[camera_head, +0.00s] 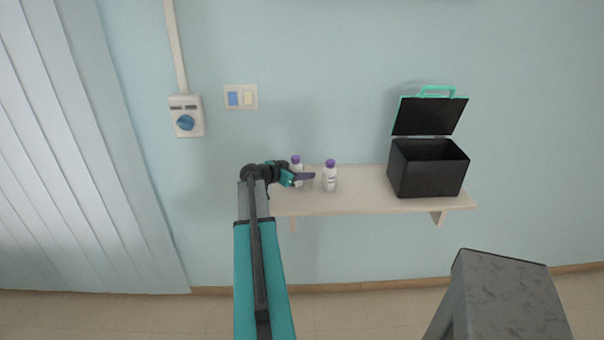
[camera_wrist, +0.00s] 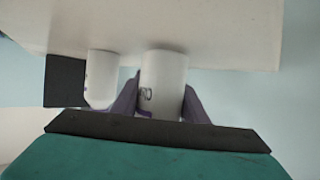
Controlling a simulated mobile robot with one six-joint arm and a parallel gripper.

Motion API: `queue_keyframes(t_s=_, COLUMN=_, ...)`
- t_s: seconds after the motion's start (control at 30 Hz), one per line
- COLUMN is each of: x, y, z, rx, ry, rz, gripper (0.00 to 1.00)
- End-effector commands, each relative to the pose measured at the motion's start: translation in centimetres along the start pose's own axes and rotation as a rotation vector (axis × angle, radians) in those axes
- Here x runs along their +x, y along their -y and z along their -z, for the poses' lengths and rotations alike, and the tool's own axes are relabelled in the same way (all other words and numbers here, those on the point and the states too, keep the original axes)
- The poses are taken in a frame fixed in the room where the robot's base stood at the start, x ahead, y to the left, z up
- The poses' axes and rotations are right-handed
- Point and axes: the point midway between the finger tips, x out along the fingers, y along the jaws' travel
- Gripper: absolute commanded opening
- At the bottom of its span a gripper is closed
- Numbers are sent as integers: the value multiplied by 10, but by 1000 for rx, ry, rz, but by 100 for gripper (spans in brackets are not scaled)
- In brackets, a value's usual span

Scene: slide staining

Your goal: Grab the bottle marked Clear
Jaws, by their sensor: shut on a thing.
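Two white bottles with purple caps are on the shelf. My gripper (camera_head: 303,178) is shut on the left bottle (camera_head: 296,166), partly hidden by the fingers in the head view. In the wrist view, which looks upside down, my gripper (camera_wrist: 160,108) has its two purple-grey fingers on either side of this bottle (camera_wrist: 163,72). It looks upright, its base at the shelf surface. The second bottle (camera_head: 330,178) stands upright just to the right, apart from the held one; it also shows in the wrist view (camera_wrist: 101,72), left of the fingers.
The narrow shelf (camera_head: 370,203) is fixed to a pale blue wall. A black box (camera_head: 425,178) with its lid open and a green handle stands on its right part. Wall switches (camera_head: 240,97) and a blue-knob control (camera_head: 187,117) are above left of the shelf.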

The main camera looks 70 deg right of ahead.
Motion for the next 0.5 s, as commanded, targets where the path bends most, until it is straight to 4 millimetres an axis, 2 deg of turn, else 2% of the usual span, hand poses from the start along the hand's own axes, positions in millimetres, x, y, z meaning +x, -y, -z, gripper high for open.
queue_keyframes(t_s=0.4, x=-12, y=0, z=28, rx=3, ry=-2, rz=1, gripper=14)
queue_keyframes(t_s=0.5, x=-19, y=-11, z=24, rx=1, ry=0, rz=0, gripper=14)
